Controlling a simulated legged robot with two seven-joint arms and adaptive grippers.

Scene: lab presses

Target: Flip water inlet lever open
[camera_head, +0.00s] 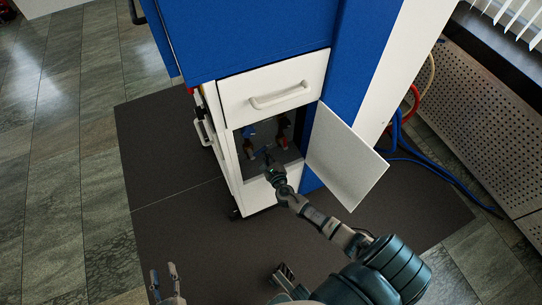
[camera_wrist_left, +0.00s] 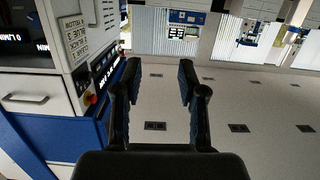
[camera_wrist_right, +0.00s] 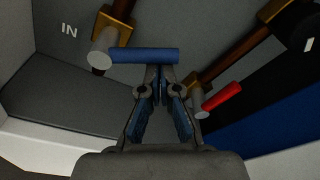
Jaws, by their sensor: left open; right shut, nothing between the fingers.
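In the right wrist view, a blue lever (camera_wrist_right: 145,55) lies crosswise on a valve with a round grey end and brass-coloured fitting, beside the printed word IN. A red lever (camera_wrist_right: 222,98) on a second pipe is further right. My right gripper (camera_wrist_right: 157,76) is shut and empty, its fingertips at the lower edge of the blue lever; I cannot tell if they touch. In the head view, my right gripper (camera_head: 268,162) reaches into the open cabinet (camera_head: 238,172); the levers are too small there to tell apart well. My left gripper (camera_head: 165,281) is open and empty at the lower left.
The cabinet's white door (camera_head: 345,156) stands open to the right of my right arm. A closed drawer (camera_head: 274,91) with a handle is above the opening. Blue hoses (camera_head: 440,172) lie on the floor at right. The dark mat (camera_head: 180,235) in front is largely clear.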

